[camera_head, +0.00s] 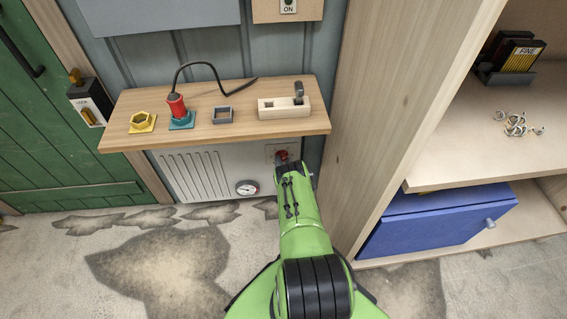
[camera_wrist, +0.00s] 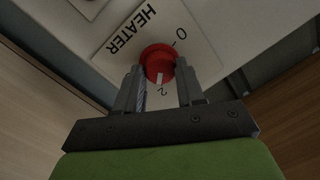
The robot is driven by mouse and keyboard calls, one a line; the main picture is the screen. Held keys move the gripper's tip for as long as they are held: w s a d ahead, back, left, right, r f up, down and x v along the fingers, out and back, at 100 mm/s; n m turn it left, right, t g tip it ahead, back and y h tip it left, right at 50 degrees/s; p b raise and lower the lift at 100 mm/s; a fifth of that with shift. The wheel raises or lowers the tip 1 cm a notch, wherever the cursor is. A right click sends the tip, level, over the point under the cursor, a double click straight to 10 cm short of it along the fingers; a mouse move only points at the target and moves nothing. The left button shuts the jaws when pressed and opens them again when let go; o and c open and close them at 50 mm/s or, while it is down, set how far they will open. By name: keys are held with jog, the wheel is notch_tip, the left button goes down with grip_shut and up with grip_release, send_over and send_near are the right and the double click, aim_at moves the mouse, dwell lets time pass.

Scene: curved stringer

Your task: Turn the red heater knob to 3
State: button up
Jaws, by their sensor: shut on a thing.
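The red heater knob (camera_wrist: 158,58) sits on a pale panel marked HEATER (camera_wrist: 133,28) in the wrist view. Its white mark lies on the side facing my gripper and points at about the 2. A 0 shows at upper right; no 3 can be made out, and part of the dial is hidden behind my fingers. My gripper (camera_wrist: 160,76) has one finger on each side of the knob and is shut on it. In the head view the knob (camera_head: 282,156) shows as a small red spot beyond my gripper (camera_head: 287,165), on the white heater (camera_head: 195,172).
A wooden shelf (camera_head: 225,134) with several small objects overhangs the heater. A gauge (camera_head: 247,188) is on the heater left of my arm. A wooden cabinet (camera_head: 375,120) with a blue drawer (camera_head: 430,222) stands close on the right. The floor at left is clear.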

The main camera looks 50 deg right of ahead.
jog(key=m, duration=0.5)
jog(key=shift+f+t, duration=0.2)
jog(key=shift+t, duration=0.1)
jog(key=m, duration=0.6)
jog(key=shift+h, duration=0.3)
jog(key=o, duration=1)
jog(key=shift+t, duration=0.3)
jog(key=shift+a, duration=0.1)
